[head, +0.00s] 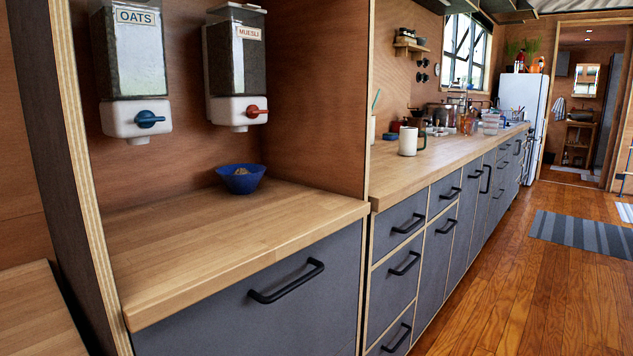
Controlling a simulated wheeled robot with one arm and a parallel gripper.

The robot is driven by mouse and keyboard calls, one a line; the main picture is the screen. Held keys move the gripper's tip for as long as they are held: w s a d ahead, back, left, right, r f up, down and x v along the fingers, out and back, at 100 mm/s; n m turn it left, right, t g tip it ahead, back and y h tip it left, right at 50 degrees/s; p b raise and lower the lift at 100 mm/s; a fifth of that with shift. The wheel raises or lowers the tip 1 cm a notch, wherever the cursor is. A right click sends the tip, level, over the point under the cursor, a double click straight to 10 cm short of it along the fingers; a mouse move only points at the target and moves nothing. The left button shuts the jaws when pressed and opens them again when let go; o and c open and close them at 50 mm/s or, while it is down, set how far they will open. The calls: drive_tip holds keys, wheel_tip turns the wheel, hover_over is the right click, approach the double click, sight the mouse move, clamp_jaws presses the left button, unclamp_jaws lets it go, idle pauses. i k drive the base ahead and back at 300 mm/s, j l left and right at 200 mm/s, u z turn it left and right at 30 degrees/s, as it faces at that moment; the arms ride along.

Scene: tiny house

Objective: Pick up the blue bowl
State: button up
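The blue bowl (241,181) stands upright on the wooden counter (200,235) inside an open alcove, near its back wall. It holds some brown, grainy contents. The bowl sits below the muesli dispenser (236,70), which has a red knob, with a gap between them. The oats dispenser (136,75), with a blue knob, hangs on the wall to the left. My gripper is not in this view.
The alcove's side panels stand left and right of the bowl; its front is open. A white mug (408,141) stands on the long counter to the right. Grey drawers with black handles (287,282) lie below. The wooden floor (500,300) at right is clear except for a striped rug (580,234).

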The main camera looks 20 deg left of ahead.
sight(239, 179)
drive_tip(key=u, duration=1.35)
drive_tip(key=l+u, duration=0.35)
drive_tip(key=k+l+u, duration=0.15)
drive_tip(key=l+u, duration=0.2)
drive_tip(key=k+l+u, duration=0.15)
drive_tip(key=l+u, duration=0.15)
drive_tip(key=l, duration=0.15)
drive_tip(key=k+l+u, duration=0.2)
drive_tip(key=u, duration=0.15)
drive_tip(key=l, duration=0.15)
